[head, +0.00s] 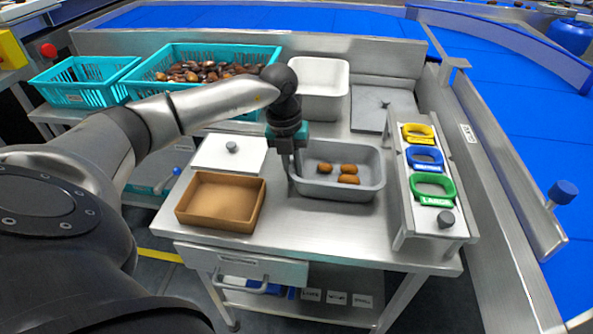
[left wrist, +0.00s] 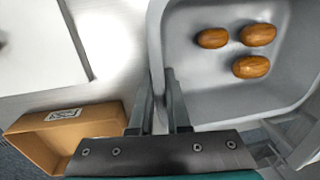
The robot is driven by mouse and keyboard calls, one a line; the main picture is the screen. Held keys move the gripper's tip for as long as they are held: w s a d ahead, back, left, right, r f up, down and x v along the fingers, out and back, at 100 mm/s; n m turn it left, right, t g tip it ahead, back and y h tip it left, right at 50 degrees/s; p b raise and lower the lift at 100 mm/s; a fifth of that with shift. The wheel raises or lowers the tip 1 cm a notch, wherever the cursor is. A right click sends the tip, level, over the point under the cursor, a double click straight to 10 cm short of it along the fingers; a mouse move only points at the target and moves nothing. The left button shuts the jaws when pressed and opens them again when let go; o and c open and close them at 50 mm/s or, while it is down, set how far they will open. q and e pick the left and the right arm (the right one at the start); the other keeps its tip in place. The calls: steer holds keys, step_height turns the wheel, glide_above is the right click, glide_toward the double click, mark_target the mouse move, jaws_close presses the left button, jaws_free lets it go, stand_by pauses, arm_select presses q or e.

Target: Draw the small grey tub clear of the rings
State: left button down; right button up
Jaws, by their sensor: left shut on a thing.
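The small grey tub (head: 335,192) stands on the steel table with three brown dates in it, and it fills the upper right of the left wrist view (left wrist: 208,80). My left gripper (head: 291,172) points down at the tub's left side. In the left wrist view its two fingers (left wrist: 160,82) are shut on the tub's left wall. The yellow ring (head: 420,140), blue ring (head: 427,167) and green ring (head: 436,201) sit in a row on a steel stand (head: 400,212), just right of the tub. My right gripper is not seen.
A brown box (head: 190,214) and a white lid (head: 212,150) lie left of the tub. A white tub (head: 320,105) stands behind, beside a grey plate (head: 372,115). Teal crates (head: 80,92) are at the back left. The table front is clear.

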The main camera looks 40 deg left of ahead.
arm_select(q)
steer(key=c, duration=0.8)
jaws_free()
steer(key=shift+a+r, duration=0.1)
steer(key=shift+r, duration=0.4)
step_height(320, 180, up, 14)
steer(key=a+p, duration=0.1)
steer(key=p, duration=0.3)
steer(key=shift+s+a+p, duration=0.25)
steer(key=shift+s+p, duration=0.05)
steer(key=shift+s, duration=0.15)
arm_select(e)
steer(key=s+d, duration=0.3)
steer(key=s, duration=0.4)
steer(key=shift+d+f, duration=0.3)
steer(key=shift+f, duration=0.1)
arm_select(q)
steer(key=shift+s, duration=0.1)
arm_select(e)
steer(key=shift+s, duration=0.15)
